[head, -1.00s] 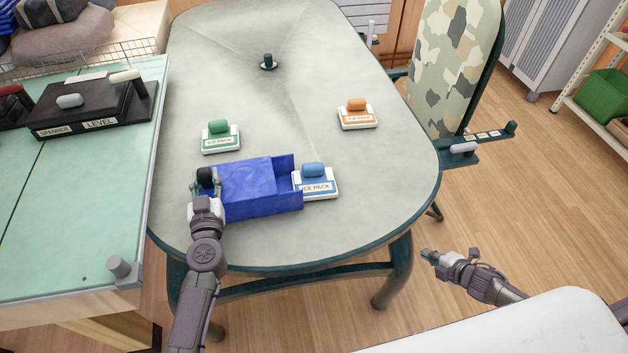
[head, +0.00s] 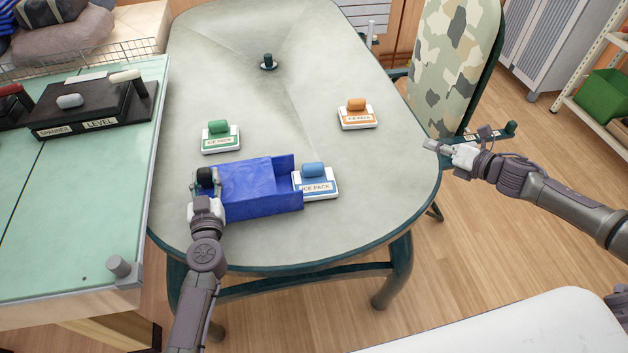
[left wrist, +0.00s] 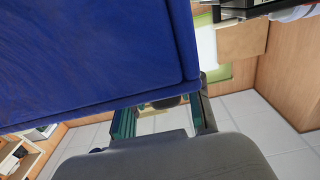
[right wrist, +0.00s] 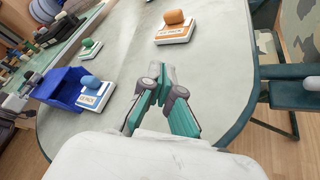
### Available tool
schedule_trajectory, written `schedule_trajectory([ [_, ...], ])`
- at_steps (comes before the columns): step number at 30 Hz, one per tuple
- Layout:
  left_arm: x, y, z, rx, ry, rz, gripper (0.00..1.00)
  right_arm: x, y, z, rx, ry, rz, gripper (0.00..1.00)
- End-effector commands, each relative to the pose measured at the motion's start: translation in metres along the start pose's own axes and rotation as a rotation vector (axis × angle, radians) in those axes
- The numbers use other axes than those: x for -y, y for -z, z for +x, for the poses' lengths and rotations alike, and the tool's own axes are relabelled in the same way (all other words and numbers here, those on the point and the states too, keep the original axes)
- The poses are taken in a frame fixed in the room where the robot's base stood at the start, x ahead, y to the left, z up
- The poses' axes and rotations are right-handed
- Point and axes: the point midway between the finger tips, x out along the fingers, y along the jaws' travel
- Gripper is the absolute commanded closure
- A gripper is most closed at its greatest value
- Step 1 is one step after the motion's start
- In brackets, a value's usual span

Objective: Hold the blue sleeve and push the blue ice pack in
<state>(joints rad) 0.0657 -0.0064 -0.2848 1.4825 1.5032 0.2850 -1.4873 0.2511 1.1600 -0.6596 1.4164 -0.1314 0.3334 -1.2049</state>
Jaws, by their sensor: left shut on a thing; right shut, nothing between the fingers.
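The blue sleeve (head: 250,190) lies on the grey table with its open end to the right. The blue ice pack (head: 318,184), white with a blue knob and label, sits at that open end; how far inside it is I cannot tell. My left gripper (head: 206,182) is shut at the sleeve's left end, on a dark part there. The left wrist view shows the sleeve's blue wall (left wrist: 90,60) close up. My right gripper (head: 432,146) is shut and empty, raised near the table's right edge. In the right wrist view the sleeve (right wrist: 60,88) and blue ice pack (right wrist: 95,92) are beyond its fingertips, apart from them.
A green ice pack (head: 221,138) stands behind the sleeve and an orange ice pack (head: 357,115) stands at the back right. The table (head: 370,190) is clear right of the blue ice pack.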

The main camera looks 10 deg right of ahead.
Motion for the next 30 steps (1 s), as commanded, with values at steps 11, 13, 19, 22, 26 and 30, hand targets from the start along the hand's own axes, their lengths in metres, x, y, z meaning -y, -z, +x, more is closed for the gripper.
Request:
schedule_trajectory([
  [11, -0.001, -0.004, -0.001, 0.007, -0.002, 0.0, 1.0, -0.093, -0.167, 0.027, 0.391, -0.051, 0.097, 1.0],
  [13, -0.001, -0.004, -0.001, 0.007, -0.002, 0.0, 1.0, -0.085, -0.173, 0.043, 0.448, 0.032, 0.23, 1.0],
  [19, 0.0, -0.004, -0.001, 0.007, -0.002, 0.0, 1.0, -0.052, -0.132, 0.084, 0.45, 0.31, 0.598, 1.0],
  [22, 0.0, -0.004, -0.001, 0.007, -0.001, 0.0, 1.0, -0.05, -0.094, 0.103, 0.385, 0.452, 0.771, 1.0],
  [26, 0.0, -0.004, -0.001, 0.006, -0.001, 0.0, 1.0, -0.063, -0.034, 0.121, 0.241, 0.631, 0.963, 1.0],
  [30, 0.0, -0.003, -0.001, 0.006, -0.001, 0.0, 1.0, -0.092, 0.023, 0.129, 0.062, 0.786, 1.094, 1.0],
])
